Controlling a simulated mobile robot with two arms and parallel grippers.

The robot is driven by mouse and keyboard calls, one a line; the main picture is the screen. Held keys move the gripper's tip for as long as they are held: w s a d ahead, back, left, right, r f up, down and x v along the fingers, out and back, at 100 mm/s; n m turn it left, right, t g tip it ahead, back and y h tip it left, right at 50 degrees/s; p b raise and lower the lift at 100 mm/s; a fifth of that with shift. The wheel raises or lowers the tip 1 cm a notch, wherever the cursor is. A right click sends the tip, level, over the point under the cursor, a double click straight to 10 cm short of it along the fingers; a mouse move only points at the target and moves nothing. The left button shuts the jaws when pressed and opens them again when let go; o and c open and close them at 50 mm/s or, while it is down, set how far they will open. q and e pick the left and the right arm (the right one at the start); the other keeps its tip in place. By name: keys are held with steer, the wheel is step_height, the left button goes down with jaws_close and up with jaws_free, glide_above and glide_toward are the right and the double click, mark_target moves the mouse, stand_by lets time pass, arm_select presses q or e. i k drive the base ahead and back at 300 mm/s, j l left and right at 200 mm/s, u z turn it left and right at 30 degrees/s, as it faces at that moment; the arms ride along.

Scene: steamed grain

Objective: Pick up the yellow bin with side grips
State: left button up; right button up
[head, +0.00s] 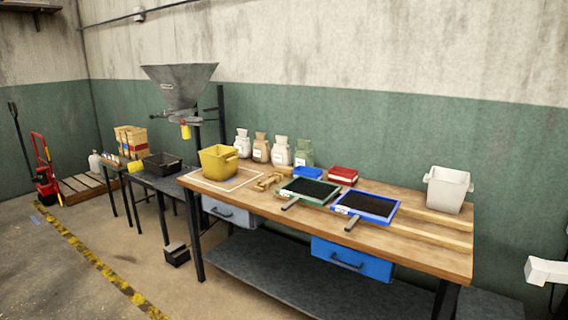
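The yellow bin (216,164) stands upright at the left end of the wooden workbench (415,248). It sits within a white outlined rectangle (232,188) on the bench top. A grip sticks out on its right side; the far-left side grip is hard to make out. The bin's inside is mostly hidden by its front wall. Neither of my grippers shows in the head view, and nothing touches the bin.
A white bin (447,190) stands at the bench's right end. Two dark-filled trays, green-framed (285,190) and blue-framed (393,216), lie mid-bench. Several sacks (281,152) line the back. A metal hopper (180,86) stands behind left. The floor in front is largely clear.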

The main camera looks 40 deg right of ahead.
mark_target(219, 162)
steer(key=z, duration=1.3)
steer(key=i+j+z, duration=0.8)
steer(key=i+j, duration=0.1)
steer(key=i, duration=0.05)
